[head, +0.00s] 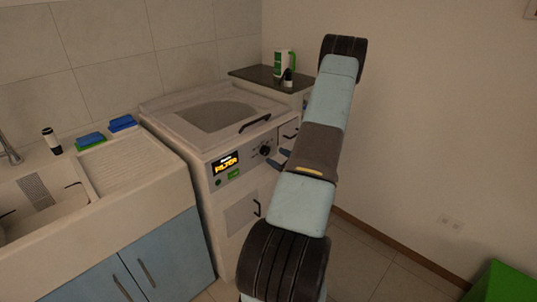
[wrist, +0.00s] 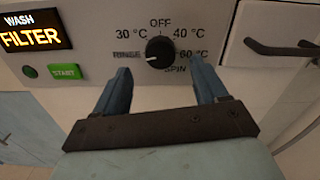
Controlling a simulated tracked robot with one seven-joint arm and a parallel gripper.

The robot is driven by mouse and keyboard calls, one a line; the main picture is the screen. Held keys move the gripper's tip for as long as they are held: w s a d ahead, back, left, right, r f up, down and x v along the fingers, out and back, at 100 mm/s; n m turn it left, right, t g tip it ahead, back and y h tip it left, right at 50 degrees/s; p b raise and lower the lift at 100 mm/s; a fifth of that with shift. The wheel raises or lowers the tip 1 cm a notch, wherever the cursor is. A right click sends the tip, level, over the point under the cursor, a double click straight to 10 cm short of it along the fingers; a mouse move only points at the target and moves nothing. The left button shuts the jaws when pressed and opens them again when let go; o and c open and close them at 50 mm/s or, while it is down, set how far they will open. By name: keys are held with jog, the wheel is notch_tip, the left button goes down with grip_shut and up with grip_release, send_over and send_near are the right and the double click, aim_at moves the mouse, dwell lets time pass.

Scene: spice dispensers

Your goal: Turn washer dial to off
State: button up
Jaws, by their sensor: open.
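The washer (head: 228,196) stands beside the sink counter, its control panel facing me. Its round black dial (wrist: 159,53) is in the upper middle of the wrist view and also shows in the head view (head: 265,151). OFF is printed straight above it, with 30 °C, 40 °C, 60 °C, SPIN and RINSE around it. The dial's white mark points left, towards RINSE. My gripper (wrist: 160,65) is open and empty. Its two blue fingers point at the panel, one on each side just below the dial; I cannot tell whether either touches it.
The display (wrist: 35,30) reads WASH FILTER, with a green START button (wrist: 65,72) below it. A dark handle (wrist: 280,48) sticks out right of the dial. The sink counter (head: 150,185) is to the left, a wall (head: 430,120) to the right.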

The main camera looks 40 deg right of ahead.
aim_at(267, 151)
jog(key=shift+w+a, duration=0.15)
jog(key=shift+w, duration=2.4)
jog(key=c, duration=1)
jog(key=shift+a, duration=0.15)
jog(key=shift+c, duration=0.3)
